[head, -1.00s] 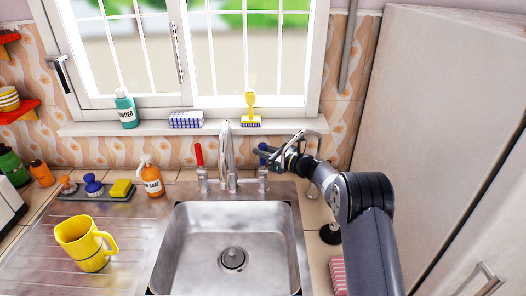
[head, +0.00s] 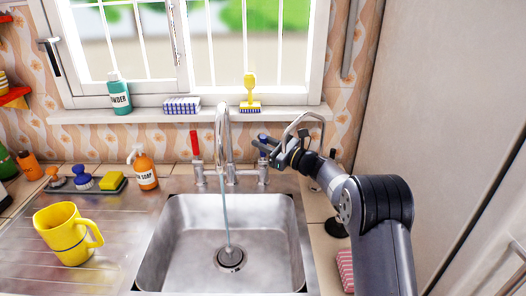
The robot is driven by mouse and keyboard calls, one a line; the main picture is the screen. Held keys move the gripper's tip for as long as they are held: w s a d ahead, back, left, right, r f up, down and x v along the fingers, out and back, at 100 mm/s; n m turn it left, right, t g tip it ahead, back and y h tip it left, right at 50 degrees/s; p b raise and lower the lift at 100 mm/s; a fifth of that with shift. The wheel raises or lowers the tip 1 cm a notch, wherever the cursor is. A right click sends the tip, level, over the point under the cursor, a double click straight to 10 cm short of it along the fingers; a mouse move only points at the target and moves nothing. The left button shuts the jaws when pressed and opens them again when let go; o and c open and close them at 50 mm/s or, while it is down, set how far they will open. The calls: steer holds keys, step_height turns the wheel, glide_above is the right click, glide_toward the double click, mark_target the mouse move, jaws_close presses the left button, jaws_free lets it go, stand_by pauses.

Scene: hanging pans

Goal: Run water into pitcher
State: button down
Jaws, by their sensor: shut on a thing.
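The yellow pitcher (head: 66,238) stands upright on the ridged drainboard left of the sink, its handle towards the right. The chrome tap (head: 223,130) rises behind the sink, with a red handle (head: 195,146) on its left and a blue handle (head: 263,147) on its right. A thin stream of water (head: 226,215) falls from the spout into the empty sink (head: 178,235), near the drain. My gripper (head: 265,146) is shut on the blue handle, partly hiding it. The pitcher is apart from the stream.
An orange soap bottle (head: 145,170), a yellow sponge (head: 112,181) and a blue-topped brush (head: 82,178) stand behind the pitcher. A thin curved spout (head: 306,116) rises behind my gripper. A tall pale cabinet (head: 440,110) bounds the right.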

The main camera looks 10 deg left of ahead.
steer(key=shift+s+d+n+b, duration=0.1)
steer(key=shift+s+n+b, duration=0.1)
steer(key=shift+n+b, duration=0.15)
steer(key=c, duration=1.3)
jaws_free()
steer(key=b+v, duration=0.1)
steer(key=v, duration=0.9)
steer(key=shift+s+d+f+b, duration=0.15)
steer(key=shift+d+f+b, duration=0.1)
steer(key=shift+d+b, duration=0.15)
steer(key=shift+a, duration=0.1)
steer(key=p+x, duration=0.2)
steer(key=x, duration=0.9)
steer(key=shift+r, duration=0.2)
steer(key=shift+r+p, duration=0.1)
steer(key=shift+p, duration=0.6)
